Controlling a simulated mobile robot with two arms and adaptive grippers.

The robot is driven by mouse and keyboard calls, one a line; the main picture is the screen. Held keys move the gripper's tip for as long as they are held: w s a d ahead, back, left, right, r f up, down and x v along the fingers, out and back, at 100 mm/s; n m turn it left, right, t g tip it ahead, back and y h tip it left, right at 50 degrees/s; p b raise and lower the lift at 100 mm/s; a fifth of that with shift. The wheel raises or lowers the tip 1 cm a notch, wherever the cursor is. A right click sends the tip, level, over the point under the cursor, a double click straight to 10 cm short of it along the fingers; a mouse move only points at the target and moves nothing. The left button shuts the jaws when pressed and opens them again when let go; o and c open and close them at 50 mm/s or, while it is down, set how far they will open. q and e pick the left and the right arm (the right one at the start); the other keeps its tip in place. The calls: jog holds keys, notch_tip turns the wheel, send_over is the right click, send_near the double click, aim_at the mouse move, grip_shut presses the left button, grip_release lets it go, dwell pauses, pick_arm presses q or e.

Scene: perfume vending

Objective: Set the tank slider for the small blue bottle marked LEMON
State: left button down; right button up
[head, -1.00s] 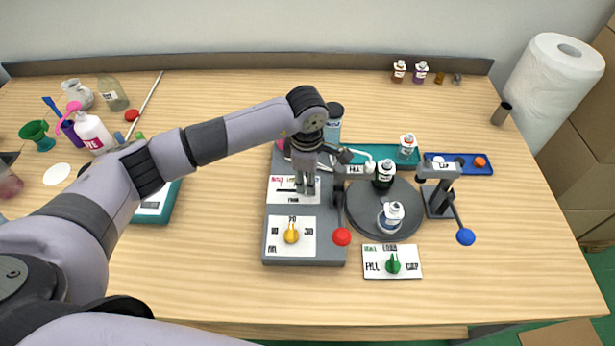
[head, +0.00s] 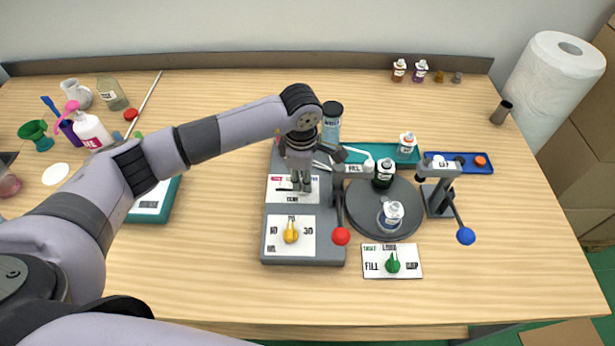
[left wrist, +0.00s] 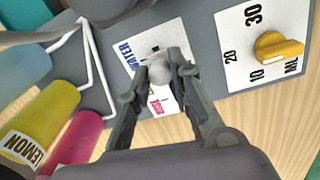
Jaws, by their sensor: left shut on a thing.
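My left gripper (head: 302,184) reaches down onto the white tank slider plate (head: 280,197) on the grey machine. In the left wrist view, the gripper (left wrist: 166,82) is shut on the grey slider knob (left wrist: 160,68). The slider plate (left wrist: 178,43) shows a blue WATER label and a red label; its middle is hidden by the fingers. A yellow tank marked LEMON (left wrist: 38,125) stands beside a pink tank (left wrist: 78,140) and a blue tank (left wrist: 22,67). A small bottle with blue on it (head: 391,214) stands on the dark turntable (head: 365,225); its label is unreadable. My right gripper is not in view.
A yellow ML dial (head: 291,232) sits in front of the slider. A red-knobbed lever (head: 341,236) and a blue-knobbed lever (head: 465,236) stand by the turntable. The front table strip is clear.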

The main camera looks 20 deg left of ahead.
aim_at(292, 193)
pick_arm(q)
jog(key=shift+s+a, duration=0.2)
jog(key=shift+a, duration=0.45)
jog(key=shift+s+a, duration=0.15)
jog(key=shift+a, duration=0.45)
jog(key=shift+s+a, duration=0.1)
jog(key=shift+a, duration=0.05)
jog(key=c, duration=1.7)
grip_release()
jog(key=shift+d, duration=0.25)
jog(key=shift+o, duration=1.3)
jog(key=shift+a, duration=0.15)
jog(key=shift+r, duration=0.4)
notch_tip(292, 193, up, 11)
jog(key=shift+s+r, duration=0.15)
jog(key=shift+s, duration=0.05)
jog(key=shift+s, duration=0.1)
